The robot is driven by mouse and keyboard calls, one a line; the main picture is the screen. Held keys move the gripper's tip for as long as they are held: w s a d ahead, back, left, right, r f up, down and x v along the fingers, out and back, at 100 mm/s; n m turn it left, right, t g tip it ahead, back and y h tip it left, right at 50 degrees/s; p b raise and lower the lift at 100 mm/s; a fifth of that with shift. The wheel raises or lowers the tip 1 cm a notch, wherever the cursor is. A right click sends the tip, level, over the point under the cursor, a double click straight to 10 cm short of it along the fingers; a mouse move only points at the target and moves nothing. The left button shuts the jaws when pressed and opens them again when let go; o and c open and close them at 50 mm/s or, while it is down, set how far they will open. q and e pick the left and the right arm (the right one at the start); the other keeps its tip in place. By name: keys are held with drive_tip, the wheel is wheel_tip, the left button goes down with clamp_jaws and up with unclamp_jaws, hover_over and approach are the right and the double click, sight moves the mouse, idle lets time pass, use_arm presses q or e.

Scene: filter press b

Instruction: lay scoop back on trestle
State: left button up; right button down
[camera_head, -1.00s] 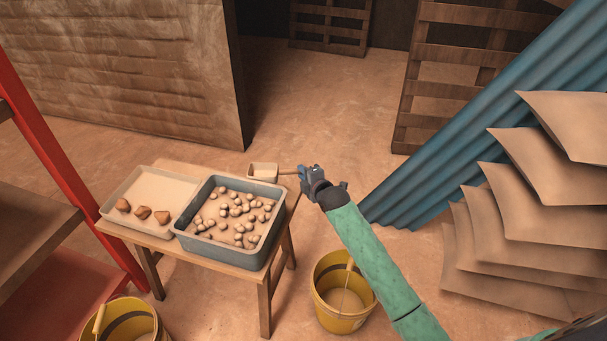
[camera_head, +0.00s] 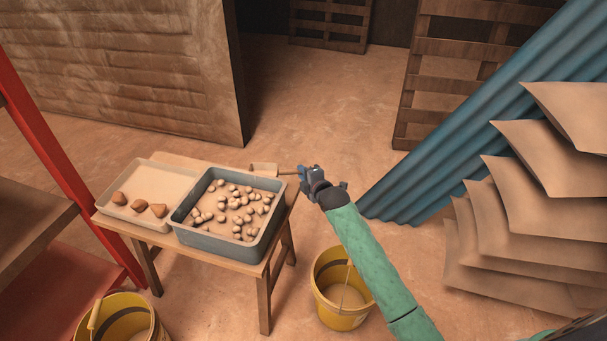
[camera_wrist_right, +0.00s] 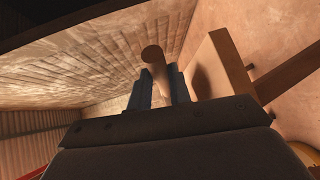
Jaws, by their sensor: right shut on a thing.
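The scoop (camera_head: 264,168) is a small pale box-like scoop with a wooden handle. It shows beyond the grey tub, at the back right end of the wooden trestle (camera_head: 265,300). Its lower part is hidden by the tub, and I cannot tell whether it touches the trestle top. My right gripper (camera_head: 303,172) is shut on the scoop's handle, just off the trestle's right end. In the right wrist view the handle (camera_wrist_right: 154,62) sits between the two fingers (camera_wrist_right: 159,88), and the trestle (camera_wrist_right: 222,70) lies close on the right. My left gripper is not in view.
A grey tub (camera_head: 220,238) of pale round lumps and a pale tray (camera_head: 165,180) with brown pieces fill most of the trestle. Yellow buckets (camera_head: 335,312) stand on the floor. Blue corrugated sheet (camera_head: 450,130) and stacked tan sheets (camera_head: 520,225) are at right.

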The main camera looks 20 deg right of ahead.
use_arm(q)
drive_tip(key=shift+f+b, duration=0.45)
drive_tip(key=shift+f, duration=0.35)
use_arm(e)
drive_tip(key=shift+f, duration=1.95)
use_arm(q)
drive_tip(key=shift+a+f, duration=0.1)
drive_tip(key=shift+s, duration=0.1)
use_arm(e)
drive_tip(key=c, duration=1.2)
unclamp_jaws()
